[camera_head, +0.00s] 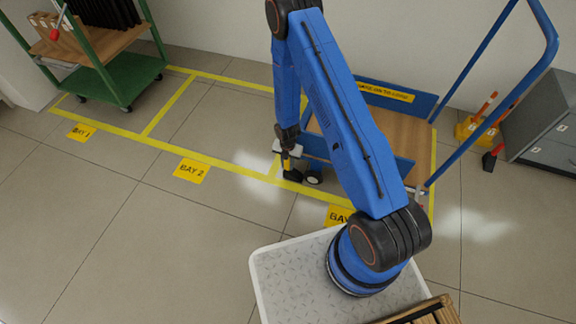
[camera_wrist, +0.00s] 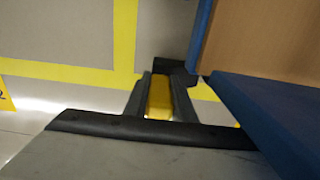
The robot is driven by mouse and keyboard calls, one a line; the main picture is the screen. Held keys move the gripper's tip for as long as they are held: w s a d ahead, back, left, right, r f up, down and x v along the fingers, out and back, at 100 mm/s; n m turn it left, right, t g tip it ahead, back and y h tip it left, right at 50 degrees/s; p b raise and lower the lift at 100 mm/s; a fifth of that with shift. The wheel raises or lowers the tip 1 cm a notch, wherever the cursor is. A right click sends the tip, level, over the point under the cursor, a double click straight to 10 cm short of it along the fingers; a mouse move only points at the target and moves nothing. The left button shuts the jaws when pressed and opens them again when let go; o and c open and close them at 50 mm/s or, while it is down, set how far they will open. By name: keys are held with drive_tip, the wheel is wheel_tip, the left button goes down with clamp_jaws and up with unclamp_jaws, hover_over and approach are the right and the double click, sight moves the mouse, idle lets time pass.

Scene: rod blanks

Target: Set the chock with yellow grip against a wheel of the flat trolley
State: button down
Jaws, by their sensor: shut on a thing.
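The chock with yellow grip (camera_head: 292,175) is a black wedge low at the floor, just left of a front wheel (camera_head: 314,177) of the flat trolley. I cannot tell whether chock and wheel touch. My gripper (camera_head: 288,157) is shut on its yellow grip, which shows between the fingers in the wrist view (camera_wrist: 160,98). The flat trolley (camera_head: 313,146) has a wooden deck, blue side boards and a tall blue handle; my arm hides part of it. Its deck corner also shows in the wrist view (camera_wrist: 262,40), right of the gripper; the wheel is hidden there.
A green shelf trolley (camera_head: 112,78) stands in Bay 1 at the upper left. Bay 2 is empty. At the right are a grey cabinet (camera_head: 545,125), a yellow holder (camera_head: 470,130) and another chock with a red grip (camera_head: 491,160). Open floor lies left of my base.

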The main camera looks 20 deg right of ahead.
drive_tip(key=shift+w+d+f, duration=0.2)
drive_tip(key=shift+w+f, duration=0.05)
drive_tip(key=shift+f, duration=0.45)
drive_tip(key=shift+f, duration=0.1)
drive_tip(key=c, duration=1.5)
unclamp_jaws()
